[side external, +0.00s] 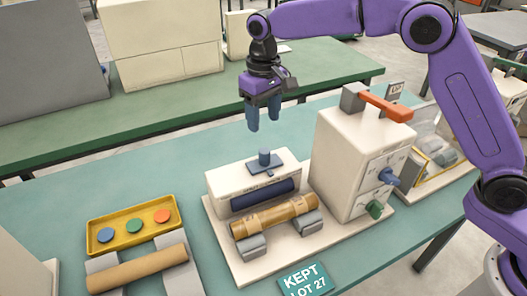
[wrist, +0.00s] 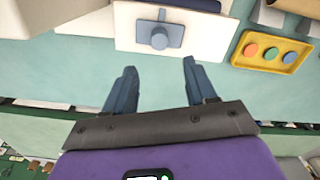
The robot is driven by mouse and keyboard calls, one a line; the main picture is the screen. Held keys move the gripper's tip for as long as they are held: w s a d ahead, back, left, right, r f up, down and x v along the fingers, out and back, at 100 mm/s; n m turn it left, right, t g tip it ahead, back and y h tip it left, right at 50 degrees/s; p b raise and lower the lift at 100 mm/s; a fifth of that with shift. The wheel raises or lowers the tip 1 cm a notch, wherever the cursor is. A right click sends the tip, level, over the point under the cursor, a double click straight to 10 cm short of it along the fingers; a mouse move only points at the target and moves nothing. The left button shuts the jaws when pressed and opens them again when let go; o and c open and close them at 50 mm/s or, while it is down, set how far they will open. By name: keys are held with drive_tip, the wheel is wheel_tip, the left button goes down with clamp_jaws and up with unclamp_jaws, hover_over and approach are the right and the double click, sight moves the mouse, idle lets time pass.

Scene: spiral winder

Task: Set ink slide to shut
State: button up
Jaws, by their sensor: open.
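The ink slide is a blue plate with a round upright knob (side external: 264,157), on top of a white box (side external: 222,183) on the winder's base. The knob also shows in the wrist view (wrist: 159,39), ahead of the fingertips. My gripper (side external: 263,119) hangs above the slide in the side external view, fingers pointing down, apart from the knob. In the wrist view my gripper (wrist: 160,68) has its two blue fingers spread with nothing between them. I cannot read the lettering on the box's front edge.
A bamboo-like roll (side external: 275,215) rests on grey cradles before the box. Right of it stands a white housing (side external: 340,150) with an orange lever (side external: 386,106) and blue and green knobs. A yellow tray (side external: 160,208) holds coloured discs. A "KEPT LOT 27" sign (side external: 305,281) stands in front.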

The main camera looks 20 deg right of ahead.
sight(263, 150)
wheel_tip(263, 150, down, 11)
drive_tip(key=shift+f, duration=0.2)
idle(0.3)
clamp_jaws()
